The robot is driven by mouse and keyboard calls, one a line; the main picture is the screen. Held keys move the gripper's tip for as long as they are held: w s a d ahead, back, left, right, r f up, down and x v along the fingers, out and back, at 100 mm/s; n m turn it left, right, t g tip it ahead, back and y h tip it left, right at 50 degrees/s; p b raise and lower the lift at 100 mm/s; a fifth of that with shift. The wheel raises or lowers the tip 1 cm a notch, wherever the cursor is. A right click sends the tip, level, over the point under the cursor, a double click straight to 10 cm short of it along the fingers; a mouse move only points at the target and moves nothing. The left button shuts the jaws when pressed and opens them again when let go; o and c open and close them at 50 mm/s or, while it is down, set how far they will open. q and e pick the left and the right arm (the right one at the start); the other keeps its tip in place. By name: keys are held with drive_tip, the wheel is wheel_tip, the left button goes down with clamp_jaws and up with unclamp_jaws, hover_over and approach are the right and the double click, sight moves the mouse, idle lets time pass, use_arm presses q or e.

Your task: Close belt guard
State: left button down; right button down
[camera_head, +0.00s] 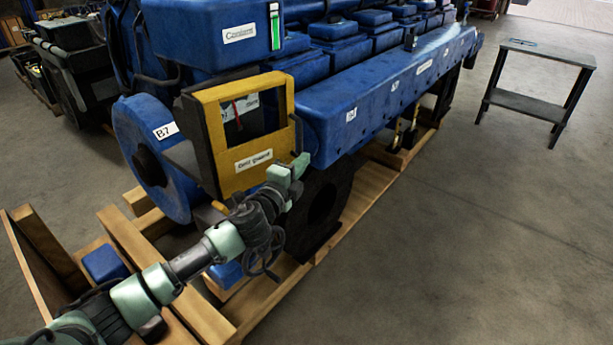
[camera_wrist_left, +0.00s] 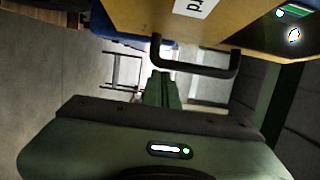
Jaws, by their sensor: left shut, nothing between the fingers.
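The belt guard (camera_head: 238,181) is a yellow frame with a window and a white label, at the near end of the blue engine in the head view. Its yellow panel (camera_wrist_left: 137,18) also fills the top of the left wrist view, with a dark bar handle (camera_wrist_left: 196,72) below it. My left gripper (camera_head: 299,166) is at the guard's lower right corner. Its fingers (camera_wrist_left: 161,88) are shut and empty, close to the left leg of the handle and not around it. I cannot tell whether they touch it. My right gripper is out of view.
The blue engine (camera_head: 385,85) stands on a wooden pallet frame (camera_head: 352,205). A blue wheel (camera_head: 150,155) marked B7 is left of the guard. A small dark table (camera_head: 545,55) stands at the back right. The floor on the right is clear.

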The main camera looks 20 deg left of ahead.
sight(293, 152)
use_arm(q)
drive_tip(key=w+a+n+y, duration=0.1)
drive_tip(key=y, duration=0.1)
drive_tip(key=w+a+n+y+b, duration=0.1)
drive_tip(key=w+a+y, duration=0.1)
drive_tip(key=shift+w+a+n, duration=0.2)
drive_tip(key=shift+a+n, duration=0.1)
drive_tip(key=shift+n, duration=0.1)
